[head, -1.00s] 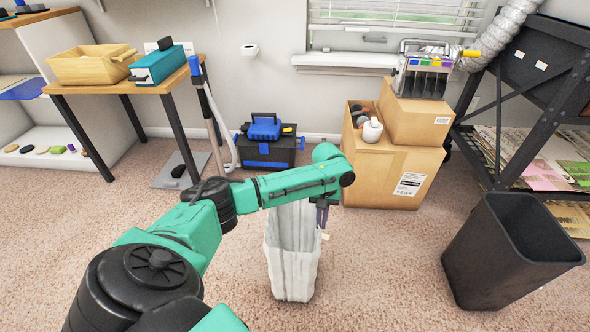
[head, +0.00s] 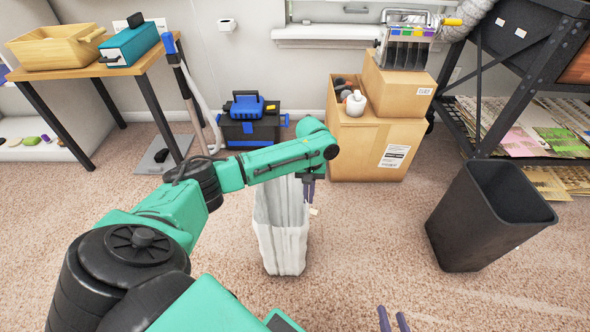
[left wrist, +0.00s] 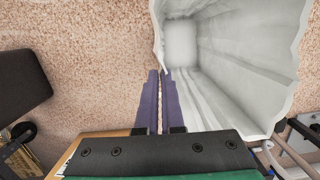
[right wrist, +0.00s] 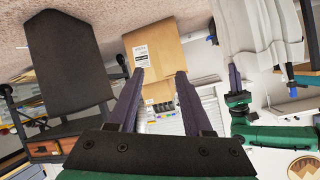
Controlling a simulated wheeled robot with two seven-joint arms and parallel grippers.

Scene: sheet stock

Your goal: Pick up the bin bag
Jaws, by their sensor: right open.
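The bin bag (head: 282,245) is a tall, white, open-topped bag standing upright on the carpet in the middle of the head view. In the left wrist view I look down into the open bag (left wrist: 215,75). My left gripper (head: 309,200) points down at the bag's right rim. In the left wrist view its fingers (left wrist: 161,75) are almost together with the rim at their tips, shut on it. My right gripper (head: 393,318) is at the bottom edge of the head view. In the right wrist view its fingers (right wrist: 160,75) are apart with nothing between them.
A black waste bin (head: 465,235) stands to the right of the bag. Stacked cardboard boxes (head: 365,145) and a toolbox (head: 250,130) stand behind, and a wooden table (head: 90,70) is at the back left. Carpet between bag and bin is clear.

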